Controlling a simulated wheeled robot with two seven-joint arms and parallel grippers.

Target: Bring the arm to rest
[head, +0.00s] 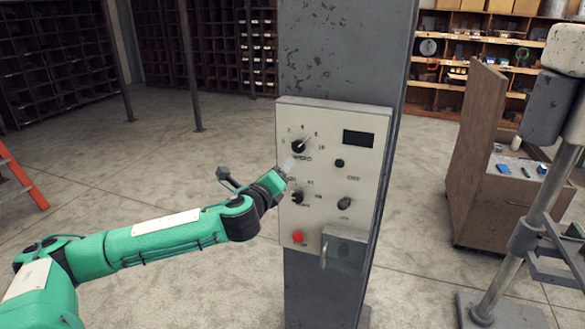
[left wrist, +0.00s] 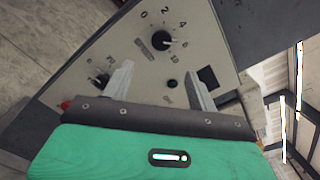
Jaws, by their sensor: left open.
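My left arm (head: 160,234) is green and reaches in from the left to the control panel. My left gripper (head: 288,166) is in front of the panel's left side, near the upper dial (head: 298,146). In the left wrist view the two light fingers (left wrist: 158,82) stand apart with nothing between them. The cream panel (head: 357,190) fills much of that view, tilted, with the upper dial (left wrist: 161,40) just beyond the fingertips. I cannot tell whether a fingertip touches the panel. My right gripper is not in view.
The panel sits on a grey column (head: 345,50). It carries a lower knob (head: 297,197), a red button (head: 298,237), a dark display (head: 358,138) and a metal box (head: 345,250). A wooden cabinet (head: 480,165) and a grey stand (head: 520,235) are at right. Open floor lies left.

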